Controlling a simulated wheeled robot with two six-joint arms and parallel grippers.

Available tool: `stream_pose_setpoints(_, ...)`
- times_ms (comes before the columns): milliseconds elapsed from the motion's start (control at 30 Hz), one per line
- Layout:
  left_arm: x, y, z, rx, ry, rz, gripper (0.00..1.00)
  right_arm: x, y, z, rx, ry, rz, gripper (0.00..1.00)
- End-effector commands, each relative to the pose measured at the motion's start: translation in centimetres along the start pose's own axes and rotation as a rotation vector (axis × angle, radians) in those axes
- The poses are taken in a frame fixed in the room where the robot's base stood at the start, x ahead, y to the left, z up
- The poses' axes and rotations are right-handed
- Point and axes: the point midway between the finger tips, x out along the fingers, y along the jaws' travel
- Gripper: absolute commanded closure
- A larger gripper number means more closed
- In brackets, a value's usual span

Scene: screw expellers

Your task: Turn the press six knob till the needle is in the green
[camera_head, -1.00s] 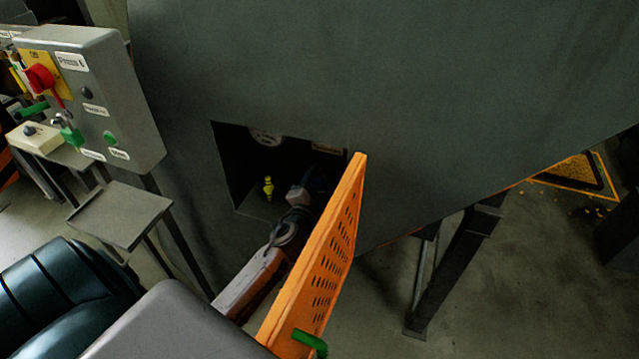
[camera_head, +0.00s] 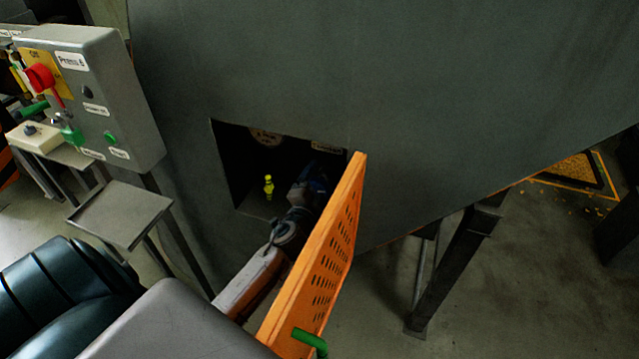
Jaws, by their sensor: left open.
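The grey control box (camera_head: 130,100) at the left carries a label that reads Press 6. A dark square recess (camera_head: 240,165) opens in the large grey machine wall. A round pale gauge (camera_head: 265,137) shows in part at the top of the recess; its needle and green band cannot be made out. My left gripper (camera_head: 318,178) is in the right part of the recess, below a small label (camera_head: 327,147). It is open, but its fingertips are dark and hard to see. The knob cannot be made out there. My right gripper is not in view.
An orange perforated door (camera_head: 325,265) with a green handle (camera_head: 310,342) stands open just right of my left arm. A small yellow fitting (camera_head: 268,186) stands in the recess. A grey shelf (camera_head: 120,215) is at the left.

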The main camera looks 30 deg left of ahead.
Motion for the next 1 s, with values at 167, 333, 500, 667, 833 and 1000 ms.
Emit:
stream_pose_setpoints(167, -0.5, 0.1, 0.1, 0.000, 0.000, 0.000, 0.16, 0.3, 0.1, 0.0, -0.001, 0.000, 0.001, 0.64)
stream_pose_setpoints(333, -3.1, 0.3, 0.2, 0.000, 0.000, 0.001, 0.16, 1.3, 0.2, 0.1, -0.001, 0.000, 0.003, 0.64)
stream_pose_setpoints(500, -6.6, 0.5, 0.2, -0.001, 0.000, 0.002, 0.16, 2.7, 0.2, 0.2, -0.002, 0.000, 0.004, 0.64)
stream_pose_setpoints(667, -9.2, 0.4, 0.2, 0.000, -0.001, 0.002, 0.16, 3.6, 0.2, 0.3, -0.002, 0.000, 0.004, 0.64)
stream_pose_setpoints(833, -10.6, 0.1, 0.1, 0.000, 0.001, 0.000, 0.16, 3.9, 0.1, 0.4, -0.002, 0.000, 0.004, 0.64)
stream_pose_setpoints(1000, -10.8, 0.0, 0.0, 0.000, 0.000, 0.000, 0.16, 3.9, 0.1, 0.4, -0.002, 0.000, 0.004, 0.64)
